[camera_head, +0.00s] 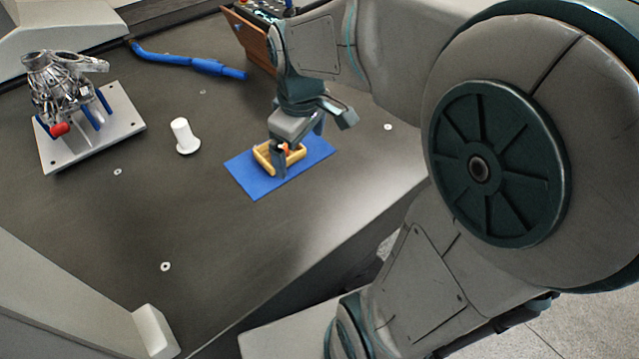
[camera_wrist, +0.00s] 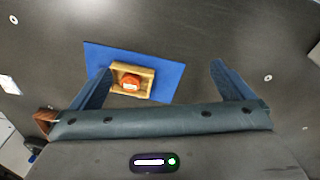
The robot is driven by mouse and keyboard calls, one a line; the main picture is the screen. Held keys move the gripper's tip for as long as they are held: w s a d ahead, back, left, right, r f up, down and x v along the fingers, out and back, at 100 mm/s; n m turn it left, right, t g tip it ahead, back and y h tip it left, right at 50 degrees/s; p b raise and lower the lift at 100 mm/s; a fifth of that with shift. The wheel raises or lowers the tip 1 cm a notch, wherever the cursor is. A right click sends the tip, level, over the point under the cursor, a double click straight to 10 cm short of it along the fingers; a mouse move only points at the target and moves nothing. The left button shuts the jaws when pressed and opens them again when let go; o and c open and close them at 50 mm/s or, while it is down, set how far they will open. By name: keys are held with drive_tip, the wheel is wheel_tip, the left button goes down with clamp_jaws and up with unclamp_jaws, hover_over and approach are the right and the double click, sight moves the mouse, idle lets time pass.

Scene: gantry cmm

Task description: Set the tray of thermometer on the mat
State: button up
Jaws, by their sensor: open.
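The blue mat (camera_head: 253,184) lies flat on the dark table. A small yellow-tan tray (camera_head: 264,159) rests on the mat, seen also in the wrist view (camera_wrist: 146,81). An orange-red item with a pale label, apparently the thermometer (camera_wrist: 130,82), sits inside the tray. My gripper (camera_head: 300,151) is over the mat beside the tray. In the wrist view my gripper (camera_wrist: 162,82) has its fingers wide apart, the left finger close to the tray's left end and the right finger well clear of it. I cannot tell whether the left finger touches the tray. My gripper partly hides the tray in the head view.
A metal part on a light plate (camera_head: 92,135) stands at the left. A white flanged cylinder (camera_head: 184,136) stands left of the mat. A blue tool (camera_head: 190,61) and a brown-sided box (camera_head: 250,37) are at the back. The table in front of the mat is clear.

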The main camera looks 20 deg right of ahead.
drive_tip(key=s+f+m, duration=0.1)
drive_tip(key=s+m, duration=0.6)
drive_tip(key=s, duration=0.2)
drive_tip(key=shift+s+f+t, duration=0.15)
drive_tip(key=shift+f+t, duration=0.15)
drive_tip(key=shift+f, duration=0.1)
drive_tip(key=shift+d+r, duration=0.1)
drive_tip(key=shift+r, duration=0.05)
idle(1.3)
